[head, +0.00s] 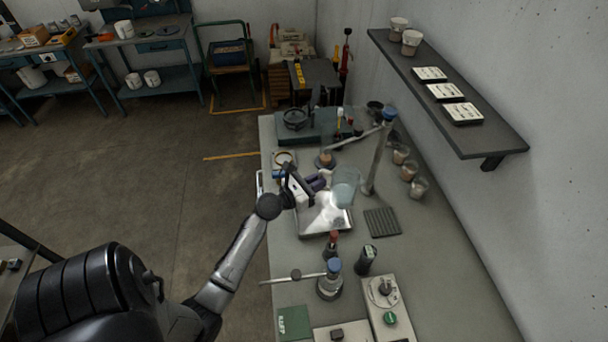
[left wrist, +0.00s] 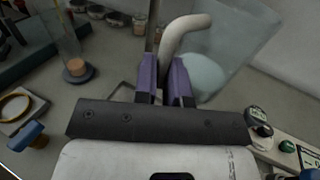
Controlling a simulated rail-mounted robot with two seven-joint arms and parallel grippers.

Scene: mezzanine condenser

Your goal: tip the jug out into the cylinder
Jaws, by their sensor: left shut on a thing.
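In the head view the cylinder (head: 325,160) is just beyond my gripper, apart from the jug. My right gripper is not in view.
Several small cups (head: 409,172) line the wall side. A dark ribbed mat (head: 382,222) and bottles are nearer. A wall shelf (head: 440,90) overhangs at right.

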